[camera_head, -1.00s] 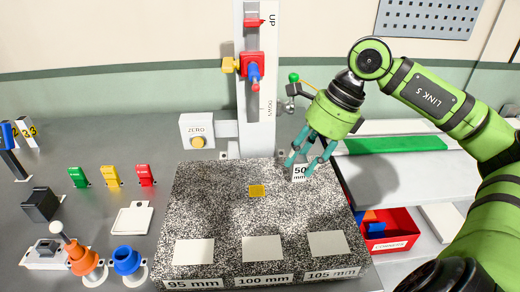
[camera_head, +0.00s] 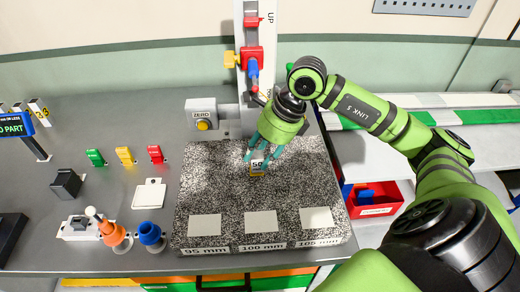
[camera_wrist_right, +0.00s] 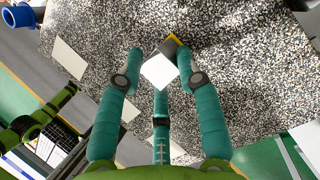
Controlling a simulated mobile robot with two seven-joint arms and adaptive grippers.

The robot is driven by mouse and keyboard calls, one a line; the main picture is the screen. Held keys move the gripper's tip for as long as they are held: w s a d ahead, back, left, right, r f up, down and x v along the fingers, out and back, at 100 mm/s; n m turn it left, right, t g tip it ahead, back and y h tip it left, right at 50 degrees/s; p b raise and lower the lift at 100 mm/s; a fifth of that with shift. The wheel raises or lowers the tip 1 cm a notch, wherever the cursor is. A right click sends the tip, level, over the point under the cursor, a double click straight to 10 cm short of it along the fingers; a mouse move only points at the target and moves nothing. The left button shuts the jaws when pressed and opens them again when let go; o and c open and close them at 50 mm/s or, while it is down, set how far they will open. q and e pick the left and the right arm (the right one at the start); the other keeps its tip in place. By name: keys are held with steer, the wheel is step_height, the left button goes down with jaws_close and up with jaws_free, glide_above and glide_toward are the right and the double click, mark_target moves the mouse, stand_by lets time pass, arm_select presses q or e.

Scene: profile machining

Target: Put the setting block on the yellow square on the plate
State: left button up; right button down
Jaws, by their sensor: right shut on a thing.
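The setting block (camera_head: 258,166) is a small pale block marked 50. My right gripper (camera_head: 259,157) is shut on it over the speckled plate (camera_head: 210,180). In the right wrist view the block's white face (camera_wrist_right: 159,72) shows between the teal fingertips. The yellow square (camera_wrist_right: 177,40) shows in part as a strip along the block's far edge; the block hides the rest. The block is over or on the square, turned relative to it in the wrist view. I cannot tell whether it touches the plate. My left gripper is not in view.
Pale pads marked 95, 100 and 105 mm line the plate's front. The column with a red slider (camera_head: 252,57) stands behind the plate. The ZERO button box (camera_head: 201,113) is behind left. A red bin (camera_head: 373,200) stands right of the plate.

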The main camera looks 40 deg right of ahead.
steer(key=shift+f, duration=0.3)
steer(key=shift+f, duration=0.1)
steer(key=c, duration=0.8)
jaws_free()
